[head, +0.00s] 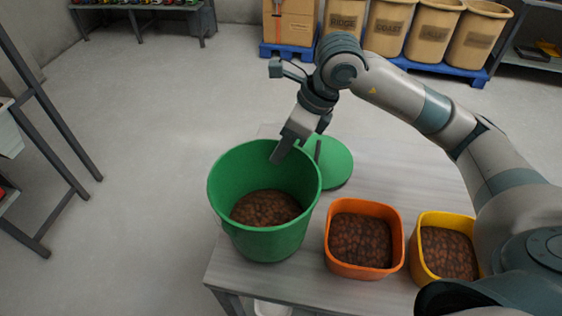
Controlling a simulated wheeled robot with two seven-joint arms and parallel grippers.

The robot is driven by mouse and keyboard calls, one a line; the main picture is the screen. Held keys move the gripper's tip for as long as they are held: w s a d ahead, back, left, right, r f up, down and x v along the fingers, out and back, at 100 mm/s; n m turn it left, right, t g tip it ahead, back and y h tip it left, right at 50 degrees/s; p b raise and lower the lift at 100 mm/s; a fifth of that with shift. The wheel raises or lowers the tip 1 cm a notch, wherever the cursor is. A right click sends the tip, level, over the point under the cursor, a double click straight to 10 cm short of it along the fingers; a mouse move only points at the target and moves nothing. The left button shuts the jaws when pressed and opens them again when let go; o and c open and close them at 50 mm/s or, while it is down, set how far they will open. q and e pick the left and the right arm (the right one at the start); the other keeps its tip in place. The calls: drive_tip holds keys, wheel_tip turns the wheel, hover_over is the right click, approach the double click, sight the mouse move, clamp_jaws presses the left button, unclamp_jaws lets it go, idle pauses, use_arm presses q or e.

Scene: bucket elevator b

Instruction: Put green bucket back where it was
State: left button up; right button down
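The green bucket (268,241) is upright at the left end of the grey table (310,292), partly filled with brown lumps (266,207). It appears to stand on the table top, though its base contact is hard to see. A round green lid (333,163) lies behind it to the right, partly hidden by the bucket and gripper. My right gripper (299,151) points down at the bucket's far right rim. One finger is inside the bucket and the other outside, with a clear gap between them. My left gripper is out of view.
An orange bin (364,272) and a yellow bin (429,277), both with brown lumps, stand right of the bucket. Tan barrels (432,35) stand on a blue pallet (477,76) at the back. A metal rack (60,150) is at the left. The floor between is clear.

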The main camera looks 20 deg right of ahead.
sight(281, 164)
drive_tip(key=shift+f+p, duration=0.65)
drive_tip(key=shift+f, duration=1.35)
drive_tip(key=shift+f, duration=0.15)
drive_tip(key=c, duration=2)
unclamp_jaws()
